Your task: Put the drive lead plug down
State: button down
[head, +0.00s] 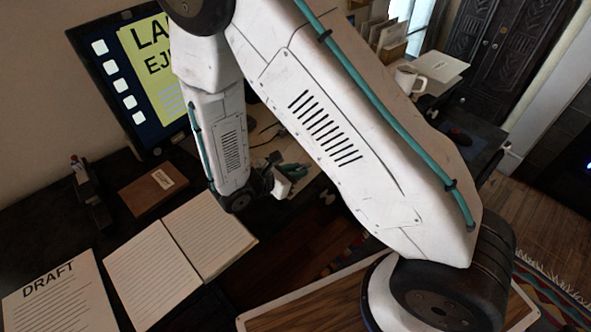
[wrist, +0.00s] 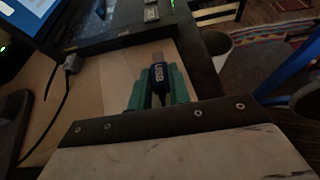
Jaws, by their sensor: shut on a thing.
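My gripper (wrist: 158,88) has green fingers and is shut on the drive lead plug (wrist: 157,74), a dark blue body marked USB with a grey metal end pointing away from me. No lead shows running from it; its rear is hidden by the gripper. In the head view my gripper (head: 290,176) is small, near the pale desk surface beyond the open notebook, and the plug cannot be made out there. In the wrist view the plug is over the light brown desk top (wrist: 110,85); whether it touches cannot be told.
A black lead with a grey end (wrist: 70,66) lies on the desk left of my gripper. A dark box (wrist: 120,28) stands beyond. The monitor (head: 135,75), open notebook (head: 185,245) and DRAFT sheet (head: 58,295) are at left. A white mug (head: 408,80) stands at upper right.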

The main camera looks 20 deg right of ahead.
jog(key=shift+f, duration=0.4)
jog(key=c, duration=1.3)
grip_release()
